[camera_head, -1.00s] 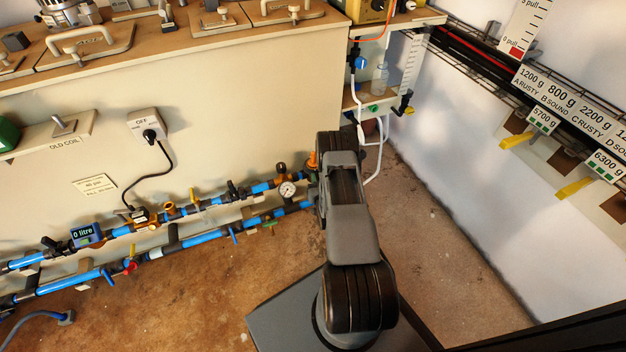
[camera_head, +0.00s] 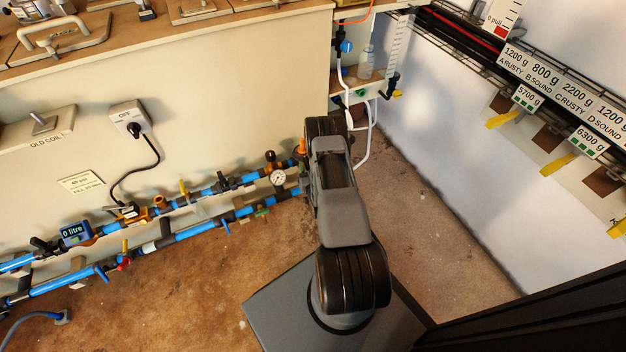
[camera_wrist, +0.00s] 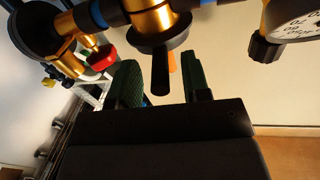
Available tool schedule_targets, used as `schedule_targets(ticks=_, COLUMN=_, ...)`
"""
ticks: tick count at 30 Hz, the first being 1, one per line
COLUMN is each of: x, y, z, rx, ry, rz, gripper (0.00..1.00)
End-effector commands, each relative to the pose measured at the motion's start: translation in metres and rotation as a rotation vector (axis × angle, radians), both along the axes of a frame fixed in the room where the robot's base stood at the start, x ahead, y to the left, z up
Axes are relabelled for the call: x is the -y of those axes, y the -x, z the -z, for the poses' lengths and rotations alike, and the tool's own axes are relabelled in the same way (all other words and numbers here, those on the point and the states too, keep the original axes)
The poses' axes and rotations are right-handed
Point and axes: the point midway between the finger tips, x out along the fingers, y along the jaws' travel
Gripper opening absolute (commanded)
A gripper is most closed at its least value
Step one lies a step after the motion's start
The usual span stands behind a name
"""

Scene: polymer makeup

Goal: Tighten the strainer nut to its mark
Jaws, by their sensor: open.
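In the wrist view my gripper (camera_wrist: 159,66) is open, with its two green-padded fingers apart. A brass fitting (camera_wrist: 157,20) with a black collar and a black lever (camera_wrist: 160,75) hangs down at the gap between the fingers. I cannot tell whether a finger touches it. An orange piece (camera_wrist: 172,61) shows just behind the lever. I cannot tell for sure which part is the strainer nut, and no mark is readable. In the head view my arm hides the gripper at the right end of the pipework.
A pressure gauge (camera_head: 278,178) sits on the pipes close to my arm; it also shows in the wrist view (camera_wrist: 296,22). A red part (camera_wrist: 103,58) lies left of the fingers. Blue pipes (camera_head: 195,231) with valves run along the bench wall.

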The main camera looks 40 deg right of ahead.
Motion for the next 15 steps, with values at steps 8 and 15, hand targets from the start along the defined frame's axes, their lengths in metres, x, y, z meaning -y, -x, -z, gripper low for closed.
schedule_targets(ticks=8, x=-0.02, y=0.054, z=-0.002, rx=-0.005, ry=-0.004, rz=0.002, gripper=0.43)
schedule_targets(ticks=15, x=-0.037, y=0.099, z=-0.005, rx=-0.003, ry=-0.002, rz=0.003, gripper=0.43)
